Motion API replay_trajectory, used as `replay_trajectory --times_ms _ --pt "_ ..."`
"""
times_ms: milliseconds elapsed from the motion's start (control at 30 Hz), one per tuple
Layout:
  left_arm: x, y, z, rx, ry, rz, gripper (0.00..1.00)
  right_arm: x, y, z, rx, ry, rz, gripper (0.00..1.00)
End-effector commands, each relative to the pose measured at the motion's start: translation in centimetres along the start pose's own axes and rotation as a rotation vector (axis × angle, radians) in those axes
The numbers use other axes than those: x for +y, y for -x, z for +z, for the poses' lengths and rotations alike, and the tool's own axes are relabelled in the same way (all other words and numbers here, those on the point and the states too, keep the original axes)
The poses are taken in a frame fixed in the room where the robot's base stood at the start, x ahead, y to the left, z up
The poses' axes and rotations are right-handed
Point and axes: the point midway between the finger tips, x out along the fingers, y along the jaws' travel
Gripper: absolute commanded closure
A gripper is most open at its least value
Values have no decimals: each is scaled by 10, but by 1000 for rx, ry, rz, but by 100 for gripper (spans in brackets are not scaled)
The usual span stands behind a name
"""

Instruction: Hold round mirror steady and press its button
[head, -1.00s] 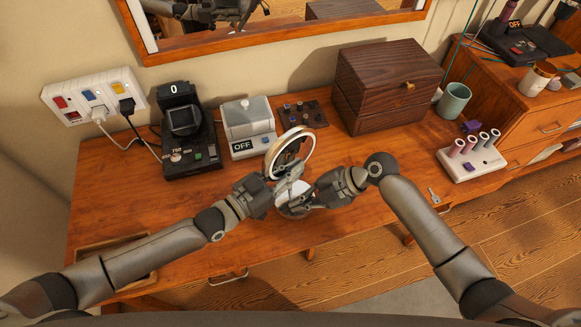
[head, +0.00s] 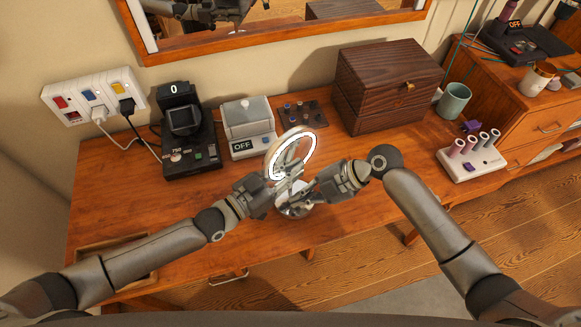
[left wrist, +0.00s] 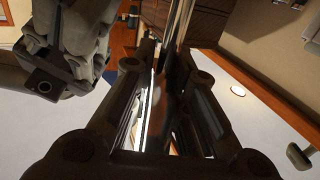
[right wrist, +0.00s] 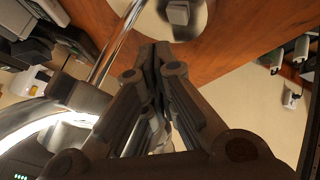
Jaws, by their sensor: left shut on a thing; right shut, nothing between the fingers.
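The round mirror (head: 291,152) stands upright on the desk, its ring lit bright white. Its round base (head: 293,208) is partly hidden behind my grippers. My left gripper (head: 284,190) is shut on the round mirror at the lower part of its frame. The mirror's edge shows between its fingers in the left wrist view (left wrist: 160,90). My right gripper (head: 312,197) is shut and empty, just right of the mirror's stand. In the right wrist view its closed fingertips (right wrist: 155,52) are near the base, where a small grey block (right wrist: 178,13) shows; I cannot tell whether they touch.
A black device (head: 188,140) and a grey box marked OFF (head: 248,128) stand behind left. A dark wooden box (head: 388,85), a green cup (head: 454,101) and a white rack (head: 471,160) stand to the right. The desk's front left is mostly clear.

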Motion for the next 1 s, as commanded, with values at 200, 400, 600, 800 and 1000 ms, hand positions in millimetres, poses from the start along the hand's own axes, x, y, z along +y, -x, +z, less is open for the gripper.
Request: replay_trajectory --times_ms 200,400,600,800,1000 --pt "0 0 0 1 0 0 100 12 16 -11 -2 3 0 100" --pt "0 0 0 1 0 0 100 21 29 -20 -2 3 1 100" --pt "0 0 0 1 0 0 100 24 34 -24 -1 1 -1 100" --pt "0 0 0 1 0 0 80 24 33 -24 -1 0 0 100" --pt "0 0 0 1 0 0 60 24 33 -24 -1 0 0 100"
